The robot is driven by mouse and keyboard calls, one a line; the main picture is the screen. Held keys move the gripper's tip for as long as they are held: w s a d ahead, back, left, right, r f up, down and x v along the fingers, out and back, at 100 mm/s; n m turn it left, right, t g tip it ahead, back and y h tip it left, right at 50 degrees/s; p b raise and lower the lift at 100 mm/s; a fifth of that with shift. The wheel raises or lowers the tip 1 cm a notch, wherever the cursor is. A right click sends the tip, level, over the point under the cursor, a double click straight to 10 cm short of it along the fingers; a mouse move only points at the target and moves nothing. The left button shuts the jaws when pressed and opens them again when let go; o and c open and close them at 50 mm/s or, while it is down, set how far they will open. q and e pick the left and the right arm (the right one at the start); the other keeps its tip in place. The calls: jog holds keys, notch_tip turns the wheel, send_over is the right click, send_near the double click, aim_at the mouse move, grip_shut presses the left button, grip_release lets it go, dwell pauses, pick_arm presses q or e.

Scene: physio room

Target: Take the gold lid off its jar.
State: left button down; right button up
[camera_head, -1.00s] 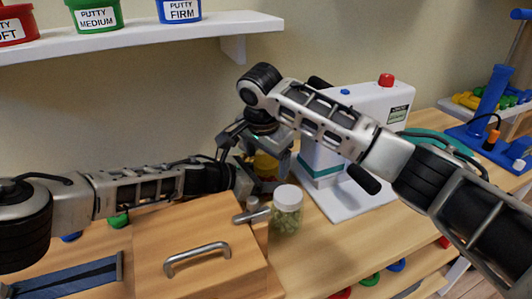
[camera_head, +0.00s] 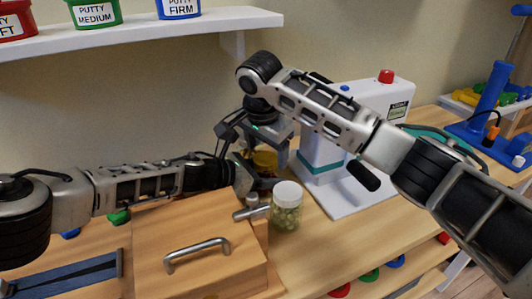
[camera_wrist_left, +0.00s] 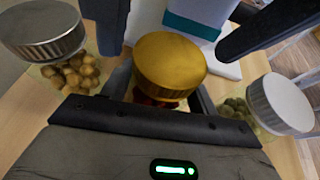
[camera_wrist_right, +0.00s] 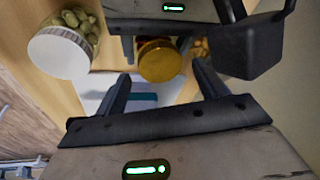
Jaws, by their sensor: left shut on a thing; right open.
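The jar with the gold lid (camera_wrist_left: 172,64) stands upright on the wooden table, in the middle of the left wrist view. In the head view the jar (camera_head: 264,161) is partly hidden by my grippers. My left gripper (camera_head: 262,181) is shut around the jar body, below the lid. My right gripper (camera_wrist_right: 162,77) is open above the jar, its fingers pointing down toward the lid, which sits on the jar between them in the right wrist view (camera_wrist_right: 160,63). I see no contact between the right fingers and the lid.
A white-lidded jar of green pieces (camera_head: 287,206) stands close in front. A silver-lidded jar of brown balls (camera_wrist_left: 45,32) is on the other side. A wooden box with a handle (camera_head: 197,254) lies at front left; a white machine (camera_head: 372,107) stands behind right.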

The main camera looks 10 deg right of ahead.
notch_tip(320, 180, up, 3)
jog(key=shift+r, duration=0.25)
jog(key=shift+c, duration=0.9)
notch_tip(320, 180, up, 7)
jog(key=s+d+n+g+y, duration=0.1)
jog(key=n+y, duration=0.1)
jog(key=n, duration=0.2)
jog(key=shift+n, duration=0.3)
jog(key=f, duration=0.4)
jog(key=w+f, duration=0.1)
jog(key=f, duration=0.6)
jog(key=shift+w+a+f, duration=0.2)
jog(key=shift+a+f, duration=0.15)
jog(key=shift+f, duration=0.05)
jog(key=c, duration=0.9)
jog(key=n, duration=0.3)
jog(key=shift+g+y, duration=0.3)
jog(key=shift+y, duration=0.1)
